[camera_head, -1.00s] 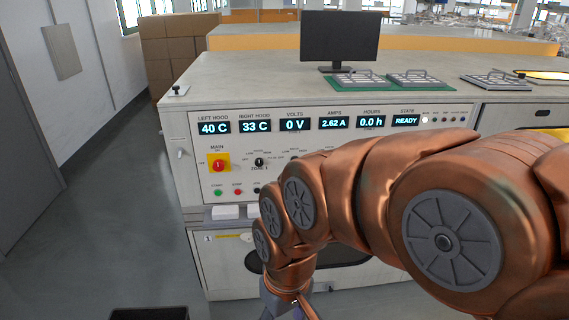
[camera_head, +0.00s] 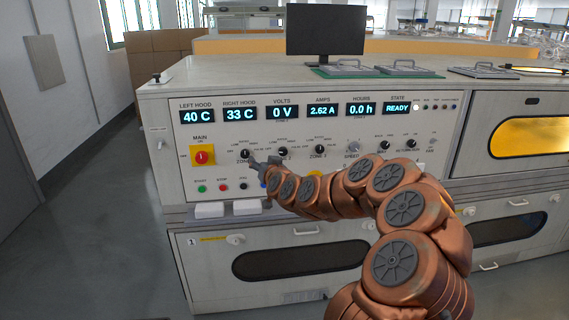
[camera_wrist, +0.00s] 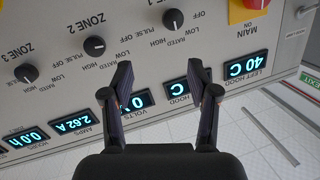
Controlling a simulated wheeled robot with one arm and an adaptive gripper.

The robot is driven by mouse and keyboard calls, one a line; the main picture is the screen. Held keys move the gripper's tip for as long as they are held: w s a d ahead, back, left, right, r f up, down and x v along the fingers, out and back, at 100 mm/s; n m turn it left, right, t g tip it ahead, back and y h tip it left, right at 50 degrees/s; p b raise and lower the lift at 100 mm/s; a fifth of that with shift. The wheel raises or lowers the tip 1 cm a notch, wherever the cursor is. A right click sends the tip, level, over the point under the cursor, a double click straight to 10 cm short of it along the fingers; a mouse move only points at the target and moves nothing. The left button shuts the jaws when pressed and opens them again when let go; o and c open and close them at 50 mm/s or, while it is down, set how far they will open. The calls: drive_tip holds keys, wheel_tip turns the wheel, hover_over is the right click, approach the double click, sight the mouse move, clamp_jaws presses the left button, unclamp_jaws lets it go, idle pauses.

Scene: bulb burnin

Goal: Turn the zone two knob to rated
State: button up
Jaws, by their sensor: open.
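The zone two knob (camera_wrist: 94,46) is a small black round knob below the upside-down ZONE 2 label in the wrist view, left of my gripper's fingers. It also shows in the head view (camera_head: 283,152), just right of my gripper. Its marks are OFF, PULSE, LOW, RATED and HIGH; I cannot tell surely which one it points to. My gripper (camera_wrist: 160,67) is open and empty, in front of the panel, apart from the knob. In the head view my gripper (camera_head: 262,163) covers part of the zone one and zone two labels.
The zone one knob (camera_wrist: 172,18) and zone three knob (camera_wrist: 26,73) flank the zone two knob. The red main switch (camera_head: 203,157) on its yellow plate is at the panel's left. Displays run above the knobs; state reads READY (camera_head: 397,108). Several buttons sit below.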

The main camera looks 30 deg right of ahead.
sight(284, 152)
drive_tip(key=d+f+m+h, duration=0.2)
drive_tip(key=d+f+h, duration=0.15)
drive_tip(key=d, duration=0.55)
drive_tip(key=shift+r+b+x, duration=0.15)
drive_tip(key=shift+r+x, duration=0.05)
drive_tip(key=shift+x, duration=1)
drive_tip(key=shift+r+b+x, duration=0.1)
drive_tip(key=shift+r+x, duration=0.15)
drive_tip(key=shift+x, duration=0.9)
drive_tip(key=shift+r+b+x, duration=0.15)
drive_tip(key=shift+r+x, duration=0.05)
drive_tip(key=shift+x, duration=1)
drive_tip(key=shift+c, duration=0.5)
clamp_jaws()
